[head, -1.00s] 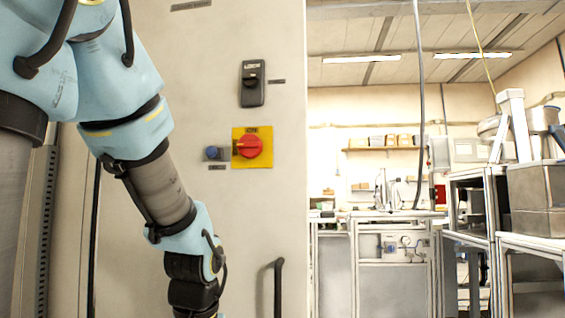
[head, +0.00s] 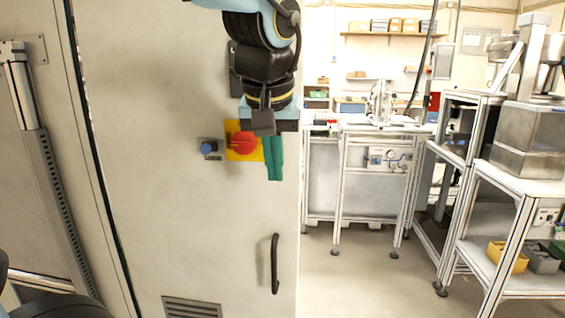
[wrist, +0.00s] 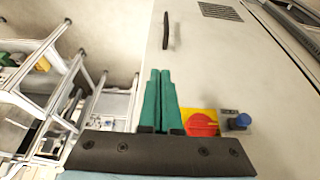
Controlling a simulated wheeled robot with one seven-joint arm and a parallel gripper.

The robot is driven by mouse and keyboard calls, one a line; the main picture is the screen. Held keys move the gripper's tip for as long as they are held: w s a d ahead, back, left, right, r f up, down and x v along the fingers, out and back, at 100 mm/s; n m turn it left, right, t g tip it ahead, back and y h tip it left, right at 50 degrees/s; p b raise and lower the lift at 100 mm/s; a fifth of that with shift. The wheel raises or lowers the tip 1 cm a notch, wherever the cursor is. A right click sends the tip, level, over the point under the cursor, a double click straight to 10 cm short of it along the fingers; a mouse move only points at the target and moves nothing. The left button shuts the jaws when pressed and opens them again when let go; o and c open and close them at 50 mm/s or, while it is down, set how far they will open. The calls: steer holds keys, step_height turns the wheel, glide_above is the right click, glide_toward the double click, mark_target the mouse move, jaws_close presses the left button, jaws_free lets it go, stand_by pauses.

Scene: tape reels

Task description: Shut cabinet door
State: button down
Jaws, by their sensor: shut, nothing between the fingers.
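The cabinet door (head: 190,200) is a tall pale grey panel filling the left and middle of the head view. A dark seam runs down its left side; how far the door stands open is hard to tell. Its black handle (head: 275,263) is low near the right edge, and shows at the top of the wrist view (wrist: 166,31). My gripper (head: 274,178) has green fingers pointing down, in front of the door's right edge, above the handle and apart from it. The fingers are together and empty in the wrist view (wrist: 158,75). Whether they touch the door is unclear.
A red rotary switch (head: 243,143) on a yellow plate and a blue knob (head: 208,147) sit on the door beside my gripper. A vent (head: 192,307) is low on it. Right of the door is open floor (head: 350,285), with metal-framed benches (head: 480,215) beyond.

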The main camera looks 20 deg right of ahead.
mark_target(283, 192)
steer(key=w+d+f, duration=0.1)
steer(key=f, duration=0.1)
steer(key=w+d+f, duration=0.1)
steer(key=w+f, duration=0.1)
steer(key=f, duration=0.1)
steer(key=w+d+f, duration=0.1)
steer(key=w+f, duration=0.1)
steer(key=f, duration=0.1)
steer(key=shift+w+b, duration=0.2)
steer(key=shift+b, duration=0.15)
steer(key=shift+w+d+f, duration=0.15)
steer(key=shift+w+d, duration=0.15)
steer(key=shift+w, duration=0.35)
steer(key=shift+w, duration=0.1)
